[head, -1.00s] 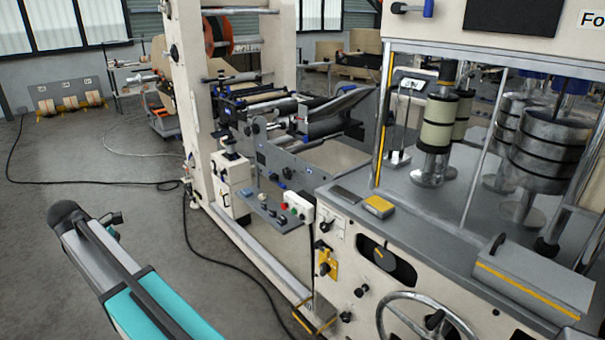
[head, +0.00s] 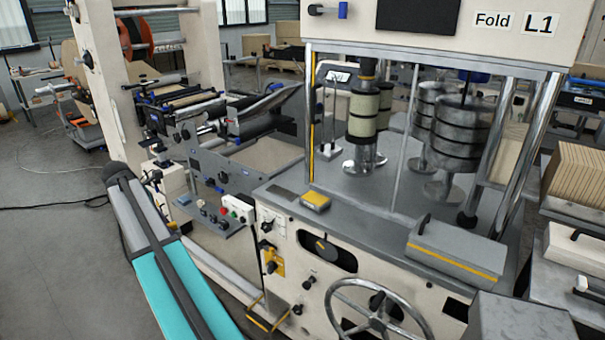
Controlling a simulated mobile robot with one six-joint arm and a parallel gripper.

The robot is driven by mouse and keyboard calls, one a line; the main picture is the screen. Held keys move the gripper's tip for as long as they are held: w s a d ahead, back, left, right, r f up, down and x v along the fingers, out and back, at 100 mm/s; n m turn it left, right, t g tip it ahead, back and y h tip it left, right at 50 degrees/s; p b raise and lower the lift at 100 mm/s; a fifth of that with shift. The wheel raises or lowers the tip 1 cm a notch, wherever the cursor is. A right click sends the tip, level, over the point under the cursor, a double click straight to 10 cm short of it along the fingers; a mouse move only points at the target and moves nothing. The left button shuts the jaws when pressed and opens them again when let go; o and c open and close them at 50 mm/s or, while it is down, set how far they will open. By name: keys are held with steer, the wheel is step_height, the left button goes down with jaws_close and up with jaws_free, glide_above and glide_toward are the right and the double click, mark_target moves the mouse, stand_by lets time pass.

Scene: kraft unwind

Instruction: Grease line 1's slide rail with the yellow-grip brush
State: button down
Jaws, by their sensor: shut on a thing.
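A cream machine with a "Fold" sign (head: 492,20) and an "L1" sign (head: 540,23) fills the middle and right of the head view. Bright steel posts (head: 491,135) stand at its right front, above a grey deck (head: 375,190). I cannot tell which part is the slide rail. I cannot make out the yellow-grip brush. My teal and grey arm link (head: 165,260) rises from the bottom left, in front of the floor and the machine's left side. My gripper is not in view.
A handwheel (head: 378,318) sticks out of the machine front. A grey box with a yellow stripe (head: 455,250) and a small yellow-topped item (head: 315,200) are on the deck. Stacked boards (head: 590,185) stand at right. Open floor (head: 50,260) is at left, with a black cable (head: 55,207).

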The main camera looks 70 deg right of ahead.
steer(key=s+d+r+p, duration=0.15)
steer(key=s+d, duration=0.35)
steer(key=d, duration=0.6)
step_height(320, 180, up, 5)
steer(key=p, duration=0.4)
glide_above(317, 197)
steer(key=shift+w+a+r, duration=0.1)
steer(key=shift+w+a, duration=0.3)
steer(key=shift+f+b, duration=2)
steer(key=shift+f, duration=1)
steer(key=shift+f, duration=0.55)
steer(key=shift+r, duration=0.15)
step_height(317, 197, up, 7)
steer(key=p, duration=0.4)
